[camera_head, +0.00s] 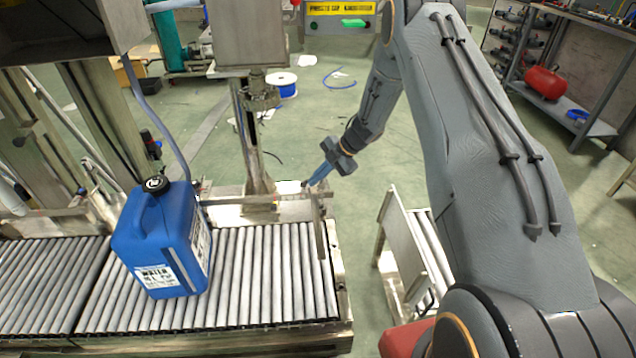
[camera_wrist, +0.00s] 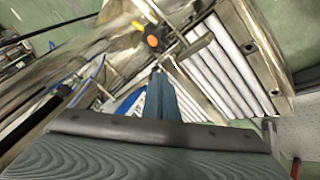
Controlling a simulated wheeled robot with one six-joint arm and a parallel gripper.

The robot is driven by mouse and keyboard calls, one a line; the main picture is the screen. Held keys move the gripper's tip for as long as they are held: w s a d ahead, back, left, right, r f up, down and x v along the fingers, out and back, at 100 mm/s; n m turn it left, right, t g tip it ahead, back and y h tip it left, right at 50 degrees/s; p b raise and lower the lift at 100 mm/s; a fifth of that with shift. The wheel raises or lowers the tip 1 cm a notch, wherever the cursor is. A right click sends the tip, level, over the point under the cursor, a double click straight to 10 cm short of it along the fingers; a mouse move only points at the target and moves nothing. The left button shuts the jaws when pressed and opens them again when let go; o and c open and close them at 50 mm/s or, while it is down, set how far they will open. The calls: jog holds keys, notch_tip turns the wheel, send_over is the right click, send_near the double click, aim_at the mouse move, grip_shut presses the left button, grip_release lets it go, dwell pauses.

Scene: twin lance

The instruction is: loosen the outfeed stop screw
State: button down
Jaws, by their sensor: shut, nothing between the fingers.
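My gripper (camera_head: 308,184) is shut and empty, pointing down-left at the far right corner of the roller conveyor. In the wrist view its blue fingers (camera_wrist: 158,78) are together, with the tips below an orange round part (camera_wrist: 152,41) on a metal bar. I cannot tell whether that part is the stop screw. In the head view an upright metal stop plate (camera_head: 320,232) stands at the right end of the rollers, close to the fingertips. The screw is too small to make out there. Contact between fingers and metal cannot be told.
A blue jug (camera_head: 165,240) with a black cap stands on the conveyor rollers (camera_head: 270,275), left of the stop plate. A metal post (camera_head: 250,140) rises behind the rollers, near my gripper. A second roller section (camera_head: 425,250) stands to the right across a floor gap.

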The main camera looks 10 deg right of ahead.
jog(key=shift+w+f+n, duration=0.15)
jog(key=shift+w+n, duration=0.05)
jog(key=shift+n, duration=0.1)
jog(key=shift+w+b, duration=0.75)
jog(key=shift+b, duration=0.25)
jog(key=shift+w+a+b, duration=0.2)
jog(key=shift+w+b, duration=0.25)
jog(key=shift+w, duration=0.1)
jog(key=shift+w+a, duration=0.15)
jog(key=shift+w, duration=0.1)
